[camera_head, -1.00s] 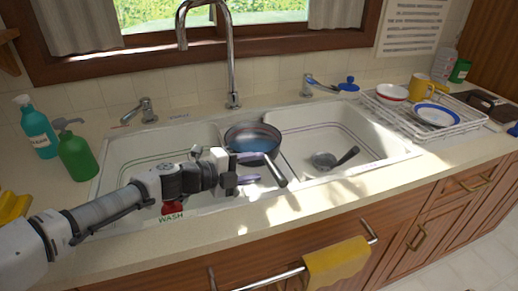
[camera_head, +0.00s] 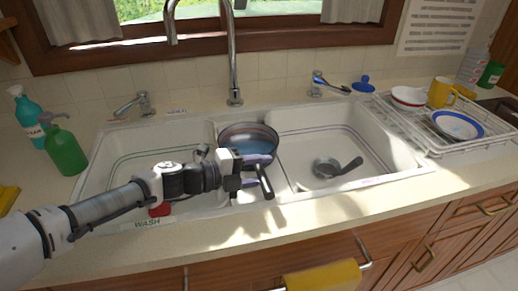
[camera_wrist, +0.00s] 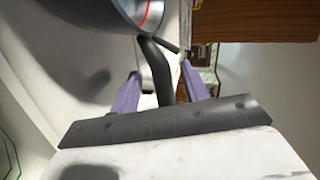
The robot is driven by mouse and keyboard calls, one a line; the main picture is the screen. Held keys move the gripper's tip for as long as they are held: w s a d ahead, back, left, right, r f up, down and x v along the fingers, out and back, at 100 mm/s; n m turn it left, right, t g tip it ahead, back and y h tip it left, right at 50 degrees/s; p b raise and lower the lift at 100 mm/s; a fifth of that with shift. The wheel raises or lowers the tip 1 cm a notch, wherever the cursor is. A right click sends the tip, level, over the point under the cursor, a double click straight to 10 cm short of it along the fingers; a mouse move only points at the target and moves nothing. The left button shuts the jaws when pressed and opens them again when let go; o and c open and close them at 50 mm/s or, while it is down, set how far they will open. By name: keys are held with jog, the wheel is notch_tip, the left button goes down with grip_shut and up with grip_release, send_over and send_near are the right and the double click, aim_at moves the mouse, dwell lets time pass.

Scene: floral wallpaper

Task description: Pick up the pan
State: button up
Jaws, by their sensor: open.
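The pan (camera_head: 247,137) is a dark round pan with a bluish inside. It sits over the middle of the white double sink, its dark handle (camera_head: 266,184) pointing to the front. My gripper (camera_head: 256,171) is at the handle, its purple fingers open. In the wrist view, the handle (camera_wrist: 155,68) runs between the two open fingers (camera_wrist: 160,70), with gaps showing at their tips. The pan's curved side (camera_wrist: 105,12) shows at the top of that view. My gripper hides part of the handle in the head view.
A smaller dark pan (camera_head: 336,167) lies in the right basin. The faucet (camera_head: 233,60) rises behind the pan. A dish rack (camera_head: 440,140) with dishes stands at right, soap bottles (camera_head: 66,150) at left. A yellow towel (camera_head: 323,278) hangs in front.

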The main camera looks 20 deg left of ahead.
jog(key=shift+w+d, duration=0.15)
jog(key=shift+c, duration=0.4)
grip_shut()
jog(key=shift+r, duration=0.1)
dwell(0.9)
